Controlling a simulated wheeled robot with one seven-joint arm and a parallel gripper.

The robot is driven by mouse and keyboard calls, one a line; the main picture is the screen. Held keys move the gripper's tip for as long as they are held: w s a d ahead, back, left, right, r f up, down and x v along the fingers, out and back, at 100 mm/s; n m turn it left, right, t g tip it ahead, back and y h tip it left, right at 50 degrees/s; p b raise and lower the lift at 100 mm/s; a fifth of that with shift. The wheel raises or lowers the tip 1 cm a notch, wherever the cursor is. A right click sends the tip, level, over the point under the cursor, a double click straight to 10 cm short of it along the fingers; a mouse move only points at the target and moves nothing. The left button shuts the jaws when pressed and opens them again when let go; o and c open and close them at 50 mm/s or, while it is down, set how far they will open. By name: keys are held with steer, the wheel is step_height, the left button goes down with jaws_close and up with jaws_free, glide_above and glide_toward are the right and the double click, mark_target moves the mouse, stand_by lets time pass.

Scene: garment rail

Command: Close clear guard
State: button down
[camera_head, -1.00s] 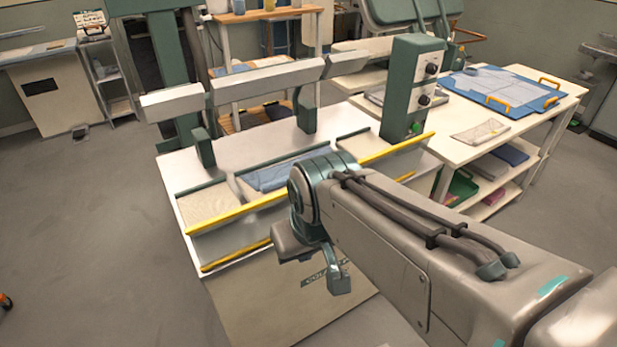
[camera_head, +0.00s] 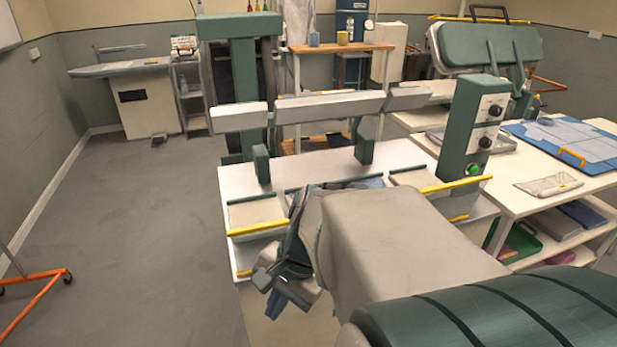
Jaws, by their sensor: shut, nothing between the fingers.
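The clear guard (camera_head: 458,201) is a see-through panel with yellow bars along its upper and lower edges, at the front of the white-topped press machine (camera_head: 215,180). It hangs in front of the machine's edge, below the work surface. My arm hides its middle, so only its left and right ends show. My gripper (camera_head: 272,290) is in front of the guard's left end, pointing down near the lower yellow bar. It is shut and empty. I cannot tell whether it touches the guard.
Grey padded bars (camera_head: 330,107) stand over the machine's top, and a green control box (camera_head: 474,125) with knobs and a green button stands at its right. A table (camera_head: 510,190) with a blue mat is further right. The floor (camera_head: 140,240) on the left is clear, except for an orange-legged stand (camera_head: 40,278).

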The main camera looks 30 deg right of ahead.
steer(key=w+d+f+m+t+y+b, duration=0.25)
steer(key=d+m+t, duration=0.35)
steer(key=m, duration=0.6)
steer(key=w+d+f+m+t+y+b, duration=0.15)
steer(key=w+d+m+t, duration=0.25)
steer(key=d+m, duration=0.6)
steer(key=s+d+m+t+h+b, duration=0.1)
steer(key=s+d+m+t+h, duration=0.4)
steer(key=d+m, duration=0.55)
steer(key=s+d+m+t+h+b, duration=0.1)
steer(key=s+d+m+t+h, duration=0.3)
steer(key=d+m+h, duration=0.6)
steer(key=w+d+y, duration=0.1)
steer(key=w, duration=0.3)
steer(key=w+r+m, duration=0.1)
steer(key=w, duration=0.3)
steer(key=w+d+r+y, duration=0.1)
steer(key=w, duration=0.3)
steer(key=shift+w+d+r+m+g+y, duration=0.1)
steer(key=shift+d+m+g+y, duration=0.2)
steer(key=shift+m+g, duration=0.1)
steer(key=shift+p, duration=0.3)
